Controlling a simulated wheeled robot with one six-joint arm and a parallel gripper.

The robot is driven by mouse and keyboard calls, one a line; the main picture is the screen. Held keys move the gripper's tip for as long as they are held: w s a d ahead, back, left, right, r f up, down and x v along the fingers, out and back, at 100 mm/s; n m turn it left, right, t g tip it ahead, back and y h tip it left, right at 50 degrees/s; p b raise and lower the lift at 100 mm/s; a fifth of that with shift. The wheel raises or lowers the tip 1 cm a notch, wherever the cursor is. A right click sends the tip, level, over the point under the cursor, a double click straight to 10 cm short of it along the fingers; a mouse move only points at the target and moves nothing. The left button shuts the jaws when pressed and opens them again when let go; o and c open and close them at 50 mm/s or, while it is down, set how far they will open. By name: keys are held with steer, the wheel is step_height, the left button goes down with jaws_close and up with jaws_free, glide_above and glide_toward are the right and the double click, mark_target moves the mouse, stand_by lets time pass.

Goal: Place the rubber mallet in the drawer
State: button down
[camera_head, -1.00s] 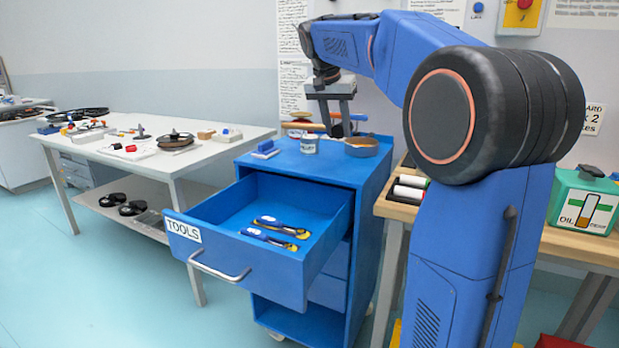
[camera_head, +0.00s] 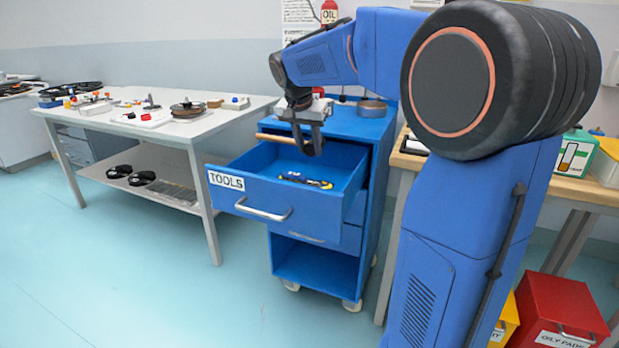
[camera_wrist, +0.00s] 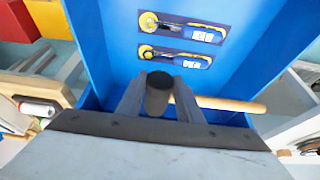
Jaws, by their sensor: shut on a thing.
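The rubber mallet has a black head (camera_wrist: 158,86) between my gripper's fingers and a light wooden handle (camera_wrist: 230,104) pointing right in the wrist view. In the head view the handle (camera_head: 276,138) points left. My gripper (camera_head: 308,145) is shut on the mallet, above the open blue drawer (camera_head: 318,212) labelled TOOLS. The wrist view looks down into the drawer (camera_wrist: 105,40), where two blue-and-yellow tools (camera_wrist: 185,58) lie in outlined slots. The mallet appears held above the drawer floor; its exact height is hard to tell.
The drawer belongs to a blue cabinet (camera_head: 365,128) with a roll of tape (camera_head: 371,108) on top. A white table (camera_head: 75,113) with parts stands to the left.

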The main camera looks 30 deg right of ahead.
step_height(320, 180, down, 11)
steer(key=shift+r, duration=0.1)
steer(key=w+d, duration=0.2)
steer(key=shift+d+r, duration=0.15)
steer(key=shift+d, duration=0.25)
steer(key=shift+w+d, duration=0.45)
steer(key=w+d, duration=0.1)
steer(key=w+d+f, duration=0.1)
steer(key=shift+d, duration=0.35)
steer(key=shift+f, duration=0.1)
steer(key=c, duration=1.2)
jaws_free()
steer(key=shift+f, duration=0.1)
